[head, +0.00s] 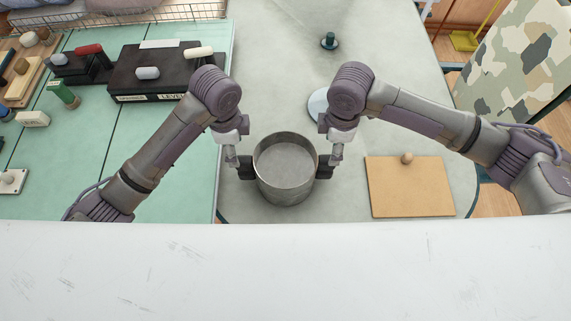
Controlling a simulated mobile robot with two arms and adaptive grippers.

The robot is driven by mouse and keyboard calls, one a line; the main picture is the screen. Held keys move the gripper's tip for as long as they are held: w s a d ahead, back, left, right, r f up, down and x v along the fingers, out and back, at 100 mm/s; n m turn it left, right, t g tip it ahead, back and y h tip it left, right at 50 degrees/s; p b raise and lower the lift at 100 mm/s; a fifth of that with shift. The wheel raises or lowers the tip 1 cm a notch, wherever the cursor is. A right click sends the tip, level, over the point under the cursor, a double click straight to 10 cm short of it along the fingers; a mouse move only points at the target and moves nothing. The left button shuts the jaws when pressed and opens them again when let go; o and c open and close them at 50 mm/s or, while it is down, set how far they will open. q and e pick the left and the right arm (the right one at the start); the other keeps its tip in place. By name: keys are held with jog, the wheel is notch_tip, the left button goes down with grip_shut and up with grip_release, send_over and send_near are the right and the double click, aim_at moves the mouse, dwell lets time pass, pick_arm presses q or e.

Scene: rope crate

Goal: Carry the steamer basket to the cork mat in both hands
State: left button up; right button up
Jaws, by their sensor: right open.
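The steamer basket (285,190) is a round, grey, open-topped vessel standing upright on the grey table. My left gripper (244,167) is at its left side and my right gripper (326,167) at its right side, both with dark finger pads close to the wall. The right gripper is open. I cannot tell whether the left one is open or shut, or whether the pads touch the basket. The cork mat (410,192) is a tan rectangle lying to the right, apart from the basket.
A small round wooden knob (407,158) sits at the mat's far edge. A pale disc (317,105) lies partly behind my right arm, and a dark green peg (329,41) stands farther back. The green table (130,125) at left holds a dark box (160,75) and several small items.

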pick_arm(q)
notch_tip(320, 180, down, 10)
jog(key=shift+r, duration=0.25)
pick_arm(e)
notch_tip(320, 180, down, 9)
jog(key=shift+f, duration=0.2)
pick_arm(q)
grip_shut()
pick_arm(e)
grip_shut()
